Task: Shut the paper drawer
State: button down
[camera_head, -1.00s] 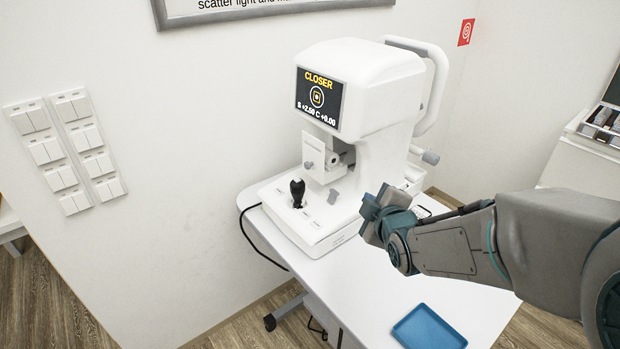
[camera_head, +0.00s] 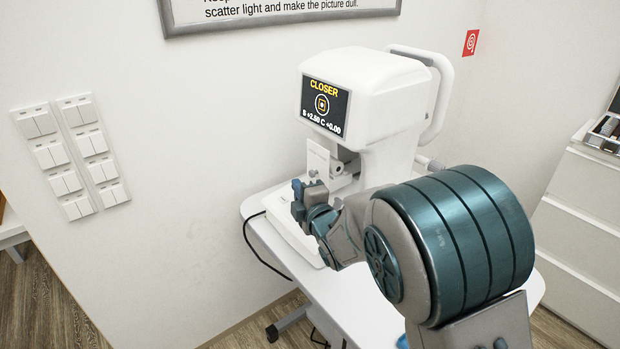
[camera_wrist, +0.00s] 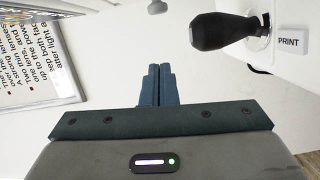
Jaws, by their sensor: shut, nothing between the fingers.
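The white eye-test machine (camera_head: 375,95) stands on a white table. Below its screen (camera_head: 325,106), a white box front (camera_head: 317,158) juts forward; it looks like the paper drawer, but I cannot tell for certain. My gripper (camera_head: 298,190) is shut and empty, just below and in front of that box front in the head view. I cannot tell if they touch. In the wrist view my blue fingers (camera_wrist: 157,84) are together with nothing between them. The machine's black joystick (camera_wrist: 218,32) is at the upper right there; my gripper hides it in the head view.
A PRINT label (camera_wrist: 291,41) is beside the joystick. The white table (camera_head: 355,300) is partly hidden by my arm. A black cable (camera_head: 255,250) hangs at its left edge. White drawers (camera_head: 580,220) stand at the right. Wall switches (camera_head: 70,155) are at the left.

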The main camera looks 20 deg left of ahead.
aim_at(342, 167)
jog(key=w, duration=0.4)
jog(key=shift+w+d+f+p, duration=0.15)
jog(key=shift+w+d+p, duration=0.15)
jog(key=shift+w+p, duration=0.1)
jog(key=w+d+b, duration=0.1)
jog(key=w, duration=0.2)
jog(key=w+d+b, duration=0.2)
jog(key=w, duration=0.1)
jog(key=w+d+b, duration=0.2)
jog(key=w, duration=0.1)
jog(key=shift+w+f, duration=0.1)
jog(key=shift+w, duration=0.1)
jog(key=shift+w+d, duration=0.15)
jog(key=shift+w, duration=0.25)
